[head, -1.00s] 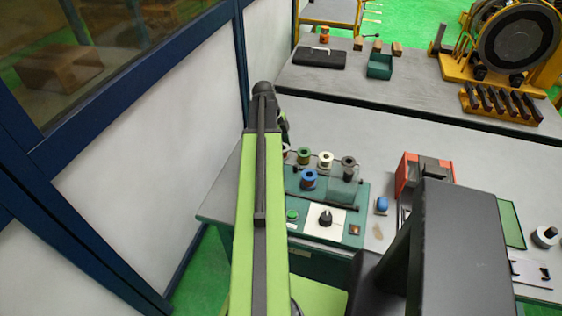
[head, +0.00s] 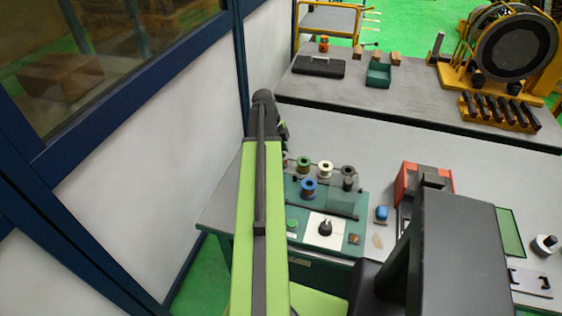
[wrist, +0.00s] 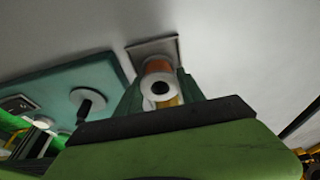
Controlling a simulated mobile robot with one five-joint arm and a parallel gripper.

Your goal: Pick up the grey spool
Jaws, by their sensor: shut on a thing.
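In the wrist view my gripper (wrist: 160,92) is shut on a spool with an orange winding (wrist: 158,67) and a white flange, not a grey one. The spool is between the two green jaws, in front of a small grey square plate (wrist: 170,45). In the head view the arm hides my gripper. A dark grey spool (head: 348,172) stands on the teal rack (head: 338,204), at the right end of its spools, apart from the arm.
Green (head: 304,163), white (head: 325,168) and blue (head: 308,188) spools stand on the rack beside the grey one. A panel with a black knob (head: 325,228) is in front. A blue object (head: 381,213) and a red device (head: 412,180) lie to the right. A wall is left.

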